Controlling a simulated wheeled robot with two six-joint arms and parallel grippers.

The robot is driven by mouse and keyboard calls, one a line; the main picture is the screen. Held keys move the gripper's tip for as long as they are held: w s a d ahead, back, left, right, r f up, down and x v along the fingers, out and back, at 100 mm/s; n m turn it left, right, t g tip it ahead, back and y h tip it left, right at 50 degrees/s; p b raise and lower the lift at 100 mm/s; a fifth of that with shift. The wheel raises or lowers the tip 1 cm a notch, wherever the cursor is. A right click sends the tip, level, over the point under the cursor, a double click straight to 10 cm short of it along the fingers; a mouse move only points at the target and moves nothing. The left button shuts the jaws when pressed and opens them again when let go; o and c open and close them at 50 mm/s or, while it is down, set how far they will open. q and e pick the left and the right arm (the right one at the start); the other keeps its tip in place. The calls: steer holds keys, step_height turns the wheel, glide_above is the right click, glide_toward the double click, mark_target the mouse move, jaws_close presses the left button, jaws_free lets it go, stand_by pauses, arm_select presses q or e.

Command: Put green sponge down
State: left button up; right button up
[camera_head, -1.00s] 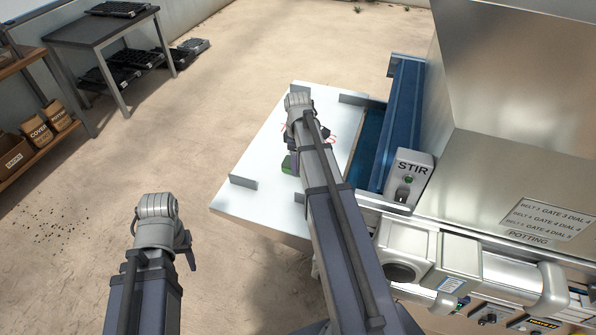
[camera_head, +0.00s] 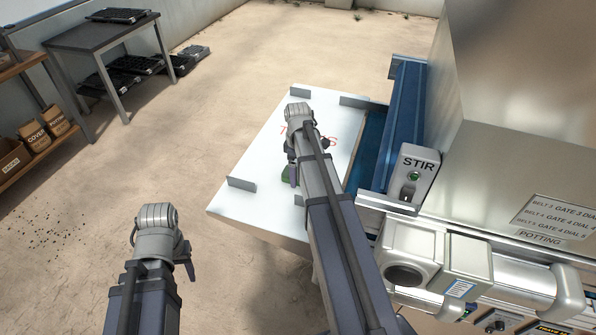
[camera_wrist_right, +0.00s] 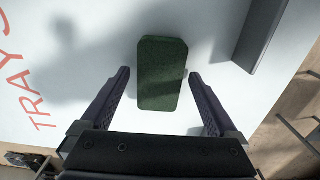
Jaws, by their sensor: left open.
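The green sponge (camera_wrist_right: 162,74) lies flat on the white table top (camera_wrist_right: 90,90) in the right wrist view. My right gripper (camera_wrist_right: 159,76) is open, one finger on each side of the sponge, with a gap on both sides. In the head view, a small part of the sponge (camera_head: 286,174) shows beside my right gripper (camera_head: 293,168); my right arm hides the rest. My left gripper (camera_head: 188,258) is open and empty, low at the left, away from the table.
Red lettering reading TRAYS (camera_wrist_right: 30,100) marks the table top. Low grey brackets stand at its edges, one (camera_head: 241,184) at the near left and one (camera_wrist_right: 262,35) near the sponge. The blue belt machine with a STIR box (camera_head: 412,178) borders the right side.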

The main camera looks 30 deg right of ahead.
steer(key=shift+r, duration=0.15)
step_height(320, 180, up, 12)
steer(key=p, duration=1.2)
steer(key=s+a+m, duration=0.1)
steer(key=s+a, duration=0.4)
steer(key=a, duration=0.5)
steer(key=s+a+m, duration=0.1)
steer(key=s+a, duration=0.5)
steer(key=a, duration=0.4)
steer(key=s+a+m+h, duration=0.1)
steer(key=s+a, duration=0.4)
steer(key=a, duration=0.5)
steer(key=shift+s+a+m, duration=0.15)
steer(key=shift+a+m, duration=0.2)
steer(key=shift+m, duration=0.25)
steer(key=shift+o, duration=0.2)
